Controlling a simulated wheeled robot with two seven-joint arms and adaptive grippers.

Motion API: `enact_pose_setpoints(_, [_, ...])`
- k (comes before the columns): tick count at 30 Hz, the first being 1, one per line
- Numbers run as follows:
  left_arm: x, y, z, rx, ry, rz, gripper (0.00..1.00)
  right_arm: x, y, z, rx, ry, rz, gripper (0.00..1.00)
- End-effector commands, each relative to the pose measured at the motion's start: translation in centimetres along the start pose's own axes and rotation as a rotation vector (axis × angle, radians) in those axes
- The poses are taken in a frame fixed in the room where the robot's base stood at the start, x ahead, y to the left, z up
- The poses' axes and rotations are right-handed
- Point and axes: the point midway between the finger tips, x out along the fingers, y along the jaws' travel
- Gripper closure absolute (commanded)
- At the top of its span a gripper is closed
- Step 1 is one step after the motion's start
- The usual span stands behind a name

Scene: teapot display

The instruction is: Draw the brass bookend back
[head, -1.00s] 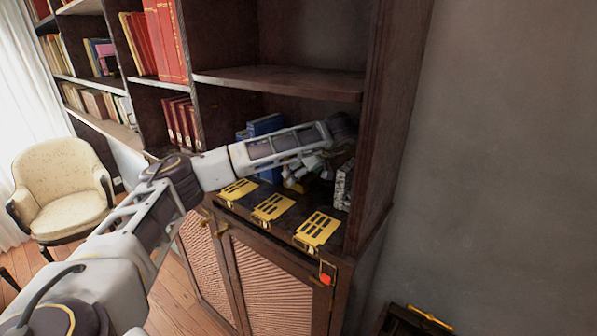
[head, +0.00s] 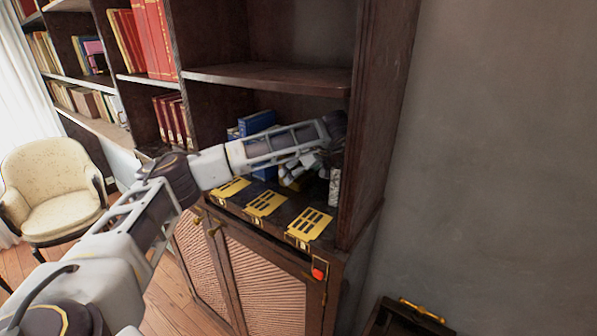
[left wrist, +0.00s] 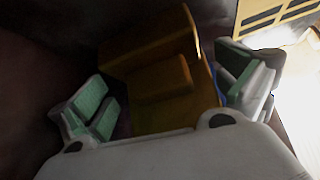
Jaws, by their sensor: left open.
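The brass bookend (left wrist: 160,80) fills the middle of the left wrist view, an orange-brown upright plate with a smaller block on its face. My left gripper (left wrist: 168,92) is open, with a green-padded finger on each side of it. The left finger shows a dark gap to the brass; the right finger is close to its edge, and I cannot tell if it touches. In the head view my left gripper (head: 293,174) reaches into the cabinet's open bay, and the bookend is hidden behind the arm. My right gripper is in neither view.
Blue books (head: 257,124) stand behind my left arm. A speckled block (head: 335,188) stands right of the gripper, near the cabinet's side wall. Slotted yellow plates (head: 309,224) line the ledge's front. A shelf (head: 270,78) overhangs the bay. A red tag (head: 318,273) hangs below.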

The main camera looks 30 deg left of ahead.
Motion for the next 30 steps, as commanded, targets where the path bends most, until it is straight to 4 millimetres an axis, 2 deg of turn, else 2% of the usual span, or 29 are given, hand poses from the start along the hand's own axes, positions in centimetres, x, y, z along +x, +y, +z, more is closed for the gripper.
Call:
enact_pose_setpoints(11, [-0.6, 0.0, -0.2, -0.004, 0.001, 0.002, 0.00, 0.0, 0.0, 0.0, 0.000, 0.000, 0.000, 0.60])
enact_pose_setpoints(30, [-4.3, 0.2, 0.0, 0.000, 0.001, 0.005, 0.00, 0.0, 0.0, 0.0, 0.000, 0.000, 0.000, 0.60])
